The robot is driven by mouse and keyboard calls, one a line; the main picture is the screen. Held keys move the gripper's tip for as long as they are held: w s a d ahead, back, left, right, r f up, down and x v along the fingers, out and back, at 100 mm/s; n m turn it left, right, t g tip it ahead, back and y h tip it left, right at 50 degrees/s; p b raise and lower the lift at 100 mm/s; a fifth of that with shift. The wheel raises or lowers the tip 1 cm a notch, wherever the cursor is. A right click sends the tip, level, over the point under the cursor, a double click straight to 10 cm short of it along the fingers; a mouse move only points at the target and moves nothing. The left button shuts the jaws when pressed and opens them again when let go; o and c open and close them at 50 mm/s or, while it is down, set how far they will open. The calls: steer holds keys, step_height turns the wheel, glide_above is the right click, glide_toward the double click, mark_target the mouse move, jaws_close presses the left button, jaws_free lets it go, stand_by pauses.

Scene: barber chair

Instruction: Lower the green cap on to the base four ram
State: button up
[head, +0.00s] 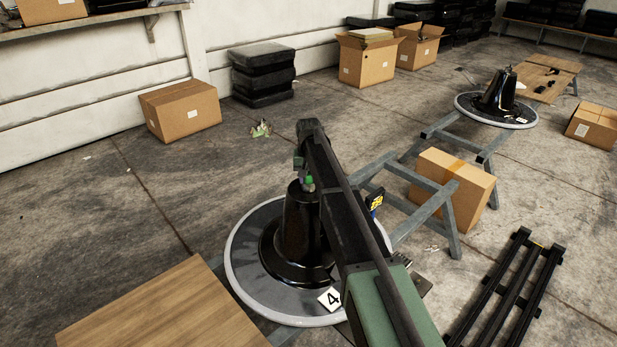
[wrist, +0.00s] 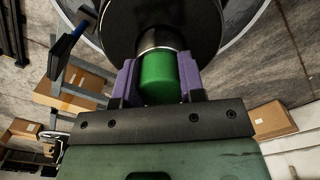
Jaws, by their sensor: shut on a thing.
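The green cap (wrist: 158,78) is held between the two purple fingers of my gripper (wrist: 160,72). In the head view the cap (head: 309,183) shows as a small green patch at the top of base four (head: 298,235), partly hidden by my arm. Base four is a glossy black cone on a round, pale-rimmed disc with a "4" tag (head: 329,299). In the wrist view the silver ram (wrist: 160,39) stands in the black base (wrist: 205,25), directly beyond the cap and nearly in line with it. I cannot tell whether cap and ram touch.
A grey trestle (head: 440,205) and a cardboard box (head: 450,182) stand right of base four. A wooden board (head: 165,310) lies at the front left. A black slatted frame (head: 505,290) is at lower right. Another black base (head: 498,92) stands farther back.

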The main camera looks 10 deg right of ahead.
mark_target(309, 174)
steer(key=shift+f, duration=0.1)
steer(key=o, duration=1)
step_height(309, 174, up, 9)
steer(key=p, duration=0.9)
steer(key=shift+s, duration=0.2)
steer(key=s+r+p, duration=0.2)
steer(key=s, duration=1)
steer(key=s+r+n+p, duration=0.1)
steer(key=s+r+p, duration=0.2)
steer(key=s, duration=0.9)
steer(key=s+r+n+p, duration=0.1)
steer(key=s+r+p, duration=0.2)
steer(key=s, duration=0.9)
steer(key=shift+s+r, duration=0.25)
steer(key=shift+s, duration=0.15)
